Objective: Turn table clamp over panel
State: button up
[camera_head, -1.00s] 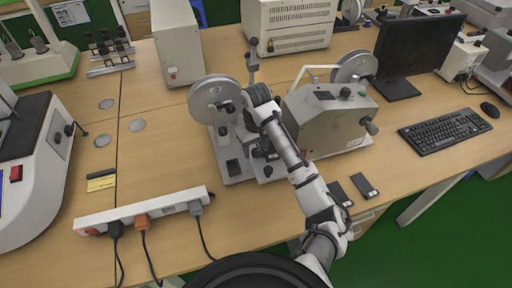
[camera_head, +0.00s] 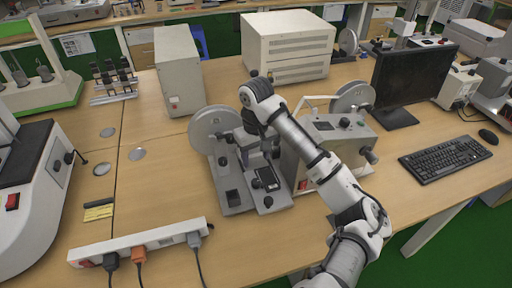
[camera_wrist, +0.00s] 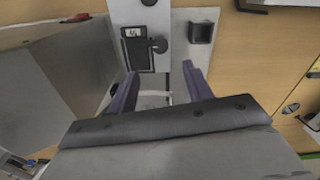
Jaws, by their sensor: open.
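A grey machine with a round disc wheel (camera_head: 215,130) stands mid-table. I cannot tell for sure which part is the table clamp. My gripper (camera_wrist: 160,88) points down over the base, its two purple-grey fingers apart with nothing seen between them. In the head view my arm partly hides the fingertips.
A grey boxy unit (camera_head: 325,140) stands close to the right of my gripper. A monitor (camera_head: 412,80) and keyboard (camera_head: 445,158) are farther right. A power strip (camera_head: 140,243) with cables lies at the front left. The tabletop left of the wheel is mostly clear.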

jog(key=shift+r, duration=1.7)
